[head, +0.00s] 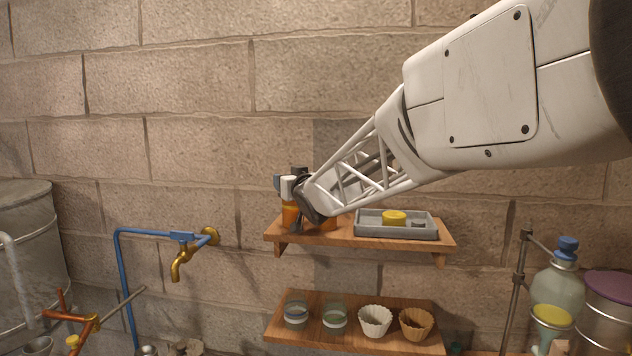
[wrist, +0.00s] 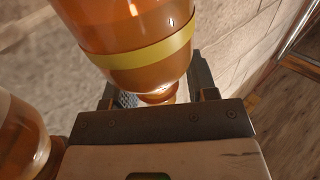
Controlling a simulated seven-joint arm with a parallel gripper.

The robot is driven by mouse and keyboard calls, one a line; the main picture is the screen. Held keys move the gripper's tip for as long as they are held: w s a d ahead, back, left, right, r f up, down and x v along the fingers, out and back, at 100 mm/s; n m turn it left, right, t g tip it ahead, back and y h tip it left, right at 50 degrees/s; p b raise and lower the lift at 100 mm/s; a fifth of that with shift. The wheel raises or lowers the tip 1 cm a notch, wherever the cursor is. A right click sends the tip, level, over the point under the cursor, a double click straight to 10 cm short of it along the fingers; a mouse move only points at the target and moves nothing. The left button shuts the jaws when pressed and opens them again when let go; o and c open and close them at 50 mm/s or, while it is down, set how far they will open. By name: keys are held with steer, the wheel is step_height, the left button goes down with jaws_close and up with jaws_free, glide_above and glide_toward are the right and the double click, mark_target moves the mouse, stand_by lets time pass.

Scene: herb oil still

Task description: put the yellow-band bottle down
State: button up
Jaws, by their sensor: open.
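The yellow-band bottle (wrist: 140,50) is amber with a yellow stripe around it and fills the upper middle of the wrist view. My gripper (wrist: 157,90) is open, with one finger on each side of the bottle's narrow end; whether either finger touches it I cannot tell. In the head view my gripper (head: 312,203) is at the left end of the upper shelf (head: 345,234), among amber bottles. It hides much of them, and the yellow band cannot be made out there.
Another amber bottle (wrist: 22,140) stands close by at the lower left of the wrist view; a white-capped amber bottle (head: 290,214) shows in the head view. A grey tray (head: 398,232) with a yellow item is to the right on the shelf. A lower shelf (head: 350,336) holds jars and cups.

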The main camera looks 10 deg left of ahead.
steer(key=shift+r, duration=0.15)
steer(key=shift+v, duration=0.85)
steer(key=v, duration=1)
steer(key=shift+s, duration=0.15)
steer(key=shift+d, duration=0.15)
steer(key=s+d+f+m+g+h, duration=0.1)
steer(key=s+d+f+m+h, duration=0.15)
steer(key=s+d+f, duration=0.4)
steer(key=s+d+f+m+g+h, duration=0.1)
steer(key=s+d+h, duration=0.25)
steer(key=d, duration=0.55)
steer(key=s+d+f+m+g+h, duration=0.15)
steer(key=s+d+f+h, duration=0.25)
steer(key=d, duration=0.4)
steer(key=s+d+f+m+g, duration=0.1)
steer(key=s+d+f+g, duration=0.1)
steer(key=s, duration=0.6)
steer(key=s+d+f+m+g, duration=0.1)
steer(key=s+d+f+g, duration=0.2)
steer(key=s+f, duration=0.3)
steer(key=s+d+f+g+h, duration=0.1)
steer(key=s+d+f+g, duration=0.2)
steer(key=s, duration=0.7)
steer(key=shift+d+f+m, duration=0.4)
steer(key=shift+d+f, duration=0.05)
steer(key=shift+d, duration=0.2)
